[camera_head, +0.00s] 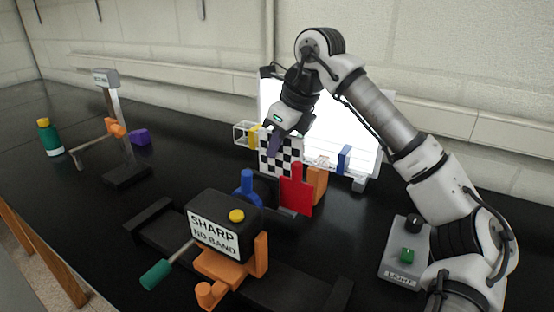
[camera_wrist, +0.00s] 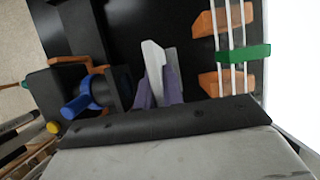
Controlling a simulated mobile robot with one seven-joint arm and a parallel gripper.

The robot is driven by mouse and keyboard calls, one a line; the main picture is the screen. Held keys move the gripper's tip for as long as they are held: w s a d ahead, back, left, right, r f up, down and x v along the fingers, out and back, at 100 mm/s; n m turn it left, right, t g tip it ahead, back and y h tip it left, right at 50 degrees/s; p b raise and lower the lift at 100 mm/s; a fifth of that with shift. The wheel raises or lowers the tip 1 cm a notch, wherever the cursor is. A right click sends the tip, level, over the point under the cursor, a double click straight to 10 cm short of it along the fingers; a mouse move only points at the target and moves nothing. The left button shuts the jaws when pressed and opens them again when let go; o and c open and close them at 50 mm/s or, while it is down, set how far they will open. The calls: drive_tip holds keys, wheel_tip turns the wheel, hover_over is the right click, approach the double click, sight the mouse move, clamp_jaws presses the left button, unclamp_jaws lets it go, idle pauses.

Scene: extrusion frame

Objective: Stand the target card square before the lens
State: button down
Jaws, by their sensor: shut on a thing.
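The black-and-white checkered target card (camera_head: 283,161) is in the head view, in front of the bright panel and behind the lens end of the camera box. My gripper (camera_head: 275,146) is shut on the card from above with its purple fingers. In the wrist view the card (camera_wrist: 154,62) appears nearly edge-on as a pale strip between the fingers (camera_wrist: 158,97). The dark box (camera_head: 222,222) bears a sign reading "SHARP NO BAND". I cannot tell whether the card touches the bench.
The white lit panel (camera_head: 330,128) stands behind the card, with a blue clip (camera_head: 344,159) before it. An orange block (camera_head: 317,183) is beside the red plate. A grey light box (camera_head: 404,254) stands at right. A post with an orange clamp (camera_head: 115,127) stands at left.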

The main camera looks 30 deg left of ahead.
sight(277, 161)
drive_tip(key=shift+f, duration=1.9)
drive_tip(key=shift+f, duration=0.15)
drive_tip(key=c, duration=1.5)
unclamp_jaws()
drive_tip(key=v, duration=1.2)
drive_tip(key=shift+b, duration=0.3)
